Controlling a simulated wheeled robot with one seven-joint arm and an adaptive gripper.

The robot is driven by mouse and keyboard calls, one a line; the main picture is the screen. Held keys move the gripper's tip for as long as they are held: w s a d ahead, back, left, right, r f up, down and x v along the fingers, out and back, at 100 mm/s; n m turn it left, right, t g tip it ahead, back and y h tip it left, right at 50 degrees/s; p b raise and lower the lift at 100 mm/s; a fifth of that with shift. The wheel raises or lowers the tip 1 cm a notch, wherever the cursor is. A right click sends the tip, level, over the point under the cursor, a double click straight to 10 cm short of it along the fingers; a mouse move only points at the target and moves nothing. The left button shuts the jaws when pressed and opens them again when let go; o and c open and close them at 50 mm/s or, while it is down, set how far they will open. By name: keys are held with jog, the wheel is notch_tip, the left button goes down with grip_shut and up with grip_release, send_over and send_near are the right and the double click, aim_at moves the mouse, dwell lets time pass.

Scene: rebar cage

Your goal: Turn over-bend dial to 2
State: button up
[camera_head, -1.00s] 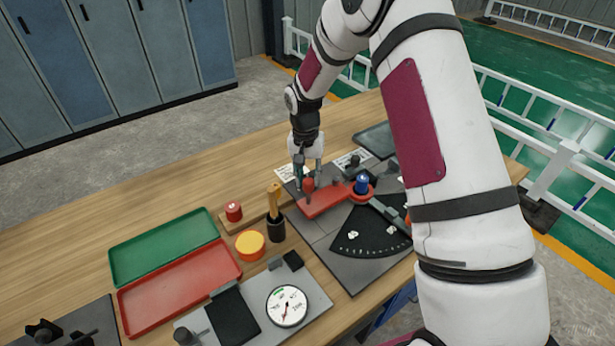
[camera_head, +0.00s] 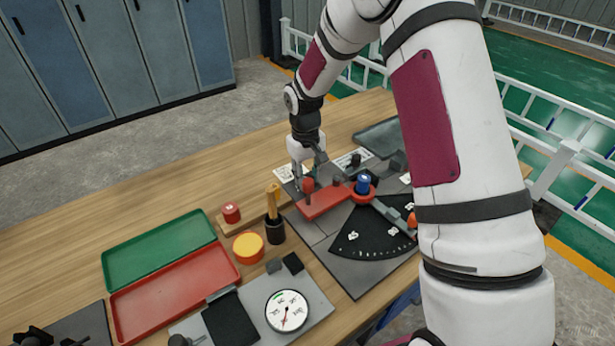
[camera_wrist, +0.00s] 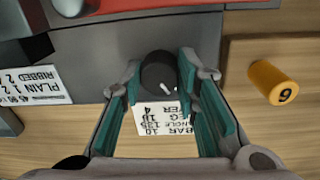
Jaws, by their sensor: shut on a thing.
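A round black dial (camera_wrist: 160,72) with a short white mark sits on the dark grey plate's edge in the wrist view. The mark points toward the lower right of the picture. My gripper (camera_wrist: 163,80) is shut on the dial, one finger at each side. A white card (camera_wrist: 162,118) with printed bar and angle text lies just below the dial. I cannot read any dial scale. In the head view my gripper (camera_head: 309,172) points down at the back edge of the bending plate (camera_head: 325,240), and its fingers hide the dial.
A red bending arm (camera_head: 327,203) with a red knob (camera_head: 308,185) lies close to my gripper. A blue-topped post (camera_head: 362,183) stands beside it. A second label card (camera_wrist: 38,85) and an orange cylinder (camera_wrist: 273,83) flank the dial. Green (camera_head: 160,250) and red trays (camera_head: 175,285) lie left.

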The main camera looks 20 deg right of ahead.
dwell(0.3)
jog(key=o, duration=1.2)
jog(key=shift+c, duration=0.2)
jog(key=shift+r, duration=0.1)
notch_tip(320, 180, up, 12)
jog(key=shift+a, duration=0.25)
jog(key=shift+s, duration=0.1)
